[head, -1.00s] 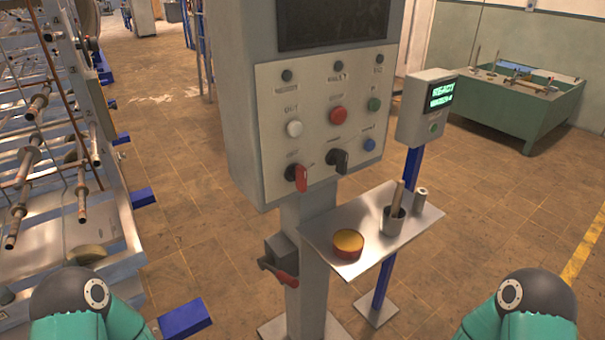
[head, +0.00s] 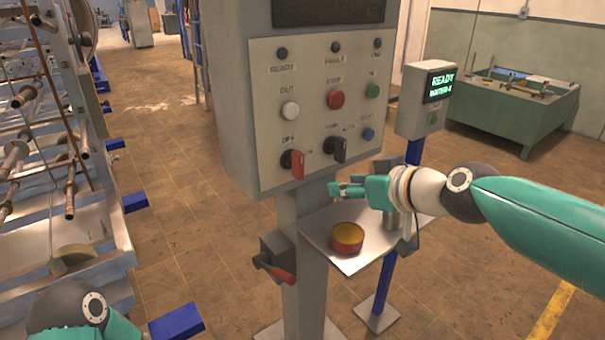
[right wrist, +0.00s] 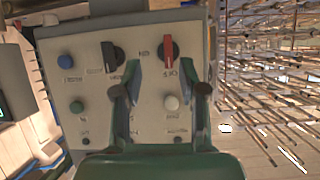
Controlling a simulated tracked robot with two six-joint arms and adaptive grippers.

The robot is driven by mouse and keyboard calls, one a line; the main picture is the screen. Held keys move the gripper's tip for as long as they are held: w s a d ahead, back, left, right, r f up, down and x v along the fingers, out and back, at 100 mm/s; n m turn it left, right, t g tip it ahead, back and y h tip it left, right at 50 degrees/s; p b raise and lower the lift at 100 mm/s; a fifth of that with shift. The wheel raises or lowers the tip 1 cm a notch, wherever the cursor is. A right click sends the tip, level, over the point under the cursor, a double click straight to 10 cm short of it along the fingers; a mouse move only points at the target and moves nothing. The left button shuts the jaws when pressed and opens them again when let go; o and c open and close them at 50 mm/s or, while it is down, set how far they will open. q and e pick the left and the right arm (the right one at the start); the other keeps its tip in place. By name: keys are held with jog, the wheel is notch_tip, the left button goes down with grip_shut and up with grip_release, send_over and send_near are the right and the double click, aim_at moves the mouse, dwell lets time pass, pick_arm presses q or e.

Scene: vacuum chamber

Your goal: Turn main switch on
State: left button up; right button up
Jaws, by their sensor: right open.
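A red rotary switch (head: 292,164) with an OFF label beside it sits at the lower left of the grey control panel (head: 264,120). Its red handle stands about upright. In the right wrist view the panel is upside down, and the red switch (right wrist: 168,50) shows beyond the open fingers, between them in the picture. My right gripper (head: 336,190) is open and empty, just below and right of the switches in the head view, apart from the red one. It also shows in the wrist view (right wrist: 167,80). My left gripper is out of frame.
A black rotary switch (head: 337,150) is right of the red one, below a red button (head: 335,99). A box with a red lever (head: 277,262) is on the post below. A shelf (head: 345,265) carries a yellow-topped red round object (head: 347,238). A READY display (head: 440,86) stands behind.

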aim_at(302, 164)
notch_tip(302, 164, up, 4)
jog(key=shift+n+y, duration=0.3)
jog(key=shift+n, duration=0.1)
jog(key=p+x, duration=0.1)
jog(key=x, duration=0.4)
jog(key=p+x, duration=0.1)
jog(key=x, duration=0.4)
jog(key=p+x, duration=0.1)
jog(key=x, duration=0.5)
jog(key=shift+a+r, duration=0.35)
